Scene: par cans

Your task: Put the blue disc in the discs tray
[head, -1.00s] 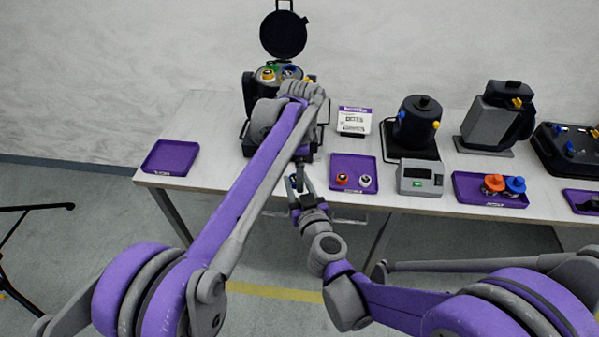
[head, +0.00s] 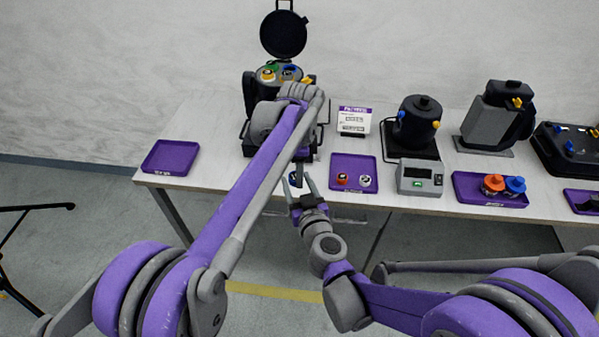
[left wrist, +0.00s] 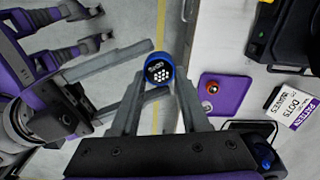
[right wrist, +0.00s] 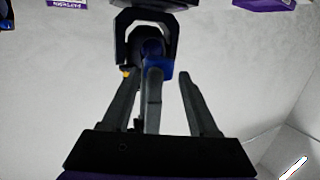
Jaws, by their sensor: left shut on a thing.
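The blue disc (left wrist: 158,70), blue-rimmed with a dark face and white dots, shows in the left wrist view at the tips of my left gripper (left wrist: 178,75), which is shut on it. In the head view my left gripper hangs in front of the table's front edge. My right gripper (head: 297,182) is open, its fingers spread on either side of the disc area; they reach in from the left in the left wrist view. Purple trays stand at the table's left (head: 170,158), middle (head: 340,160) and right (head: 465,182); I cannot read which is the discs tray.
The middle tray holds a red piece (head: 342,179) and a white piece (head: 365,180). The right tray holds orange (head: 493,183) and blue (head: 515,185) pieces. A card (head: 354,119) stands behind the middle tray.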

